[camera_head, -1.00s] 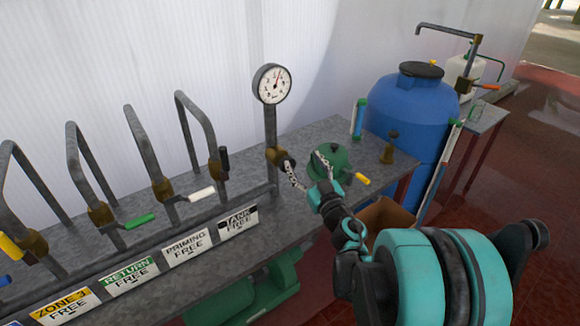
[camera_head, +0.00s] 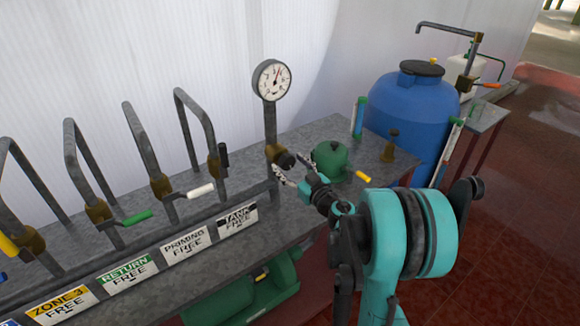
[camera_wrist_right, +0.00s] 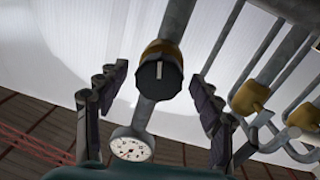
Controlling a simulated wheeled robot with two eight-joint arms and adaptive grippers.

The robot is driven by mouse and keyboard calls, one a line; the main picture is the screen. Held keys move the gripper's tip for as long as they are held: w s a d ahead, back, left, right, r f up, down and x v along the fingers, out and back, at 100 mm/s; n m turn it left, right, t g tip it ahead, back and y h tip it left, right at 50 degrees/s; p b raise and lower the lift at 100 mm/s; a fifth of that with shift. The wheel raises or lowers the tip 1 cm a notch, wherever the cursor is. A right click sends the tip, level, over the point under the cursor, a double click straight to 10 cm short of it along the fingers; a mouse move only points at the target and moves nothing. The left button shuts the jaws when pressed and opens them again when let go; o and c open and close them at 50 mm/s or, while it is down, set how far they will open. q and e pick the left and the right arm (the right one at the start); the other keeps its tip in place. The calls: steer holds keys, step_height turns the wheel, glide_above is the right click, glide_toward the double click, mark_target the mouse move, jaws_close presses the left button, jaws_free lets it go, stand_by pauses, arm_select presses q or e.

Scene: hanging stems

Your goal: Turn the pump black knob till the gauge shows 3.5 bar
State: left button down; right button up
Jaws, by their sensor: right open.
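The black knob (camera_head: 286,160) sits on a brass valve body at the foot of the gauge's pipe. In the right wrist view the knob (camera_wrist_right: 158,84) faces me, with a pale mark across it. The round white gauge (camera_head: 271,81) is on top of the pipe; its needle points up and slightly right, and its numbers are too small to read. The gauge also shows in the wrist view (camera_wrist_right: 130,145). My right gripper (camera_head: 291,164) is open, its fingers spread on either side of the knob with gaps between. My left gripper is not in view.
A green dome (camera_head: 330,161), a yellow handle (camera_head: 363,176) and a brass fitting (camera_head: 390,146) are on the grey bench, right of the knob. Bent pipes with coloured levers, such as the white lever (camera_head: 201,191), stand at left. A blue tank (camera_head: 411,115) stands behind.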

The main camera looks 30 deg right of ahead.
steer(key=shift+c, duration=0.3)
steer(key=c, duration=1.1)
steer(key=shift+n, duration=0.4)
steer(key=o, duration=1.2)
steer(key=shift+c, duration=0.2)
